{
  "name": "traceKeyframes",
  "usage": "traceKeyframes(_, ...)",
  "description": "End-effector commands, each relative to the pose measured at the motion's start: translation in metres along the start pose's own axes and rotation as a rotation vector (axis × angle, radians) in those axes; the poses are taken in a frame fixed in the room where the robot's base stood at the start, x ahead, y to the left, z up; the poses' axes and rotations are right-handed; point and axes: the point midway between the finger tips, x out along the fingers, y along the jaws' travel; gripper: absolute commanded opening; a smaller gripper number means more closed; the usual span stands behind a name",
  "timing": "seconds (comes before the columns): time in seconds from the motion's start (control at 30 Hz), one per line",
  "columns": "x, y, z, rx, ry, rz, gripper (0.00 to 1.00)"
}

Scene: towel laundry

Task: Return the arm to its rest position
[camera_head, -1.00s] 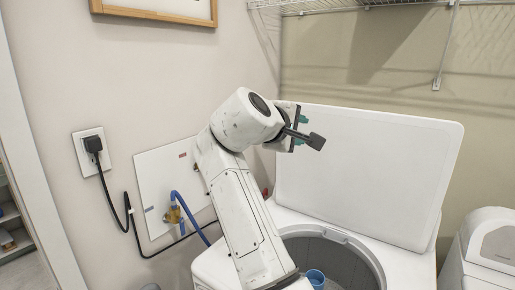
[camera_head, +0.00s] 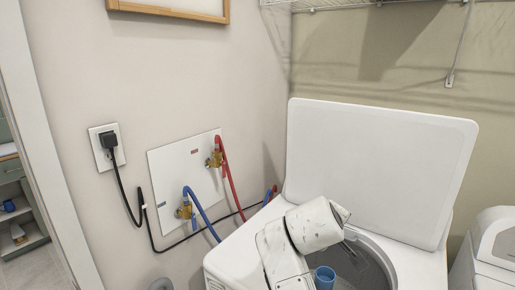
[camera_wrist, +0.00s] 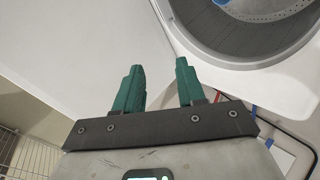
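My gripper (camera_wrist: 160,72) shows in the wrist view with its two green fingers apart and nothing between them. In the head view my arm is low in front of the open washer (camera_head: 236,262), and its gripper is mostly hidden behind the arm links. The washer's round tub (camera_wrist: 225,40) lies beyond the fingertips at the upper right of the wrist view. The raised white lid (camera_head: 380,165) stands behind my arm in the head view.
Red hose (camera_head: 228,175) and blue hose (camera_head: 203,215) run from the wall box (camera_head: 172,165). A second white appliance (camera_head: 490,250) stands at right. A wire shelf (camera_head: 340,4) hangs above.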

Motion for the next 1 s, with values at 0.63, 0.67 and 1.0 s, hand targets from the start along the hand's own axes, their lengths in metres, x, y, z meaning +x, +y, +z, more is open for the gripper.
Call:
traceKeyframes(0.63,-0.023,-0.195,0.285,0.600,-0.137,-0.461,0.39)
traceKeyframes(0.67,-0.029,-0.200,0.293,0.623,-0.144,-0.475,0.39)
traceKeyframes(1.0,-0.080,-0.255,0.376,0.765,-0.310,-0.604,0.39)
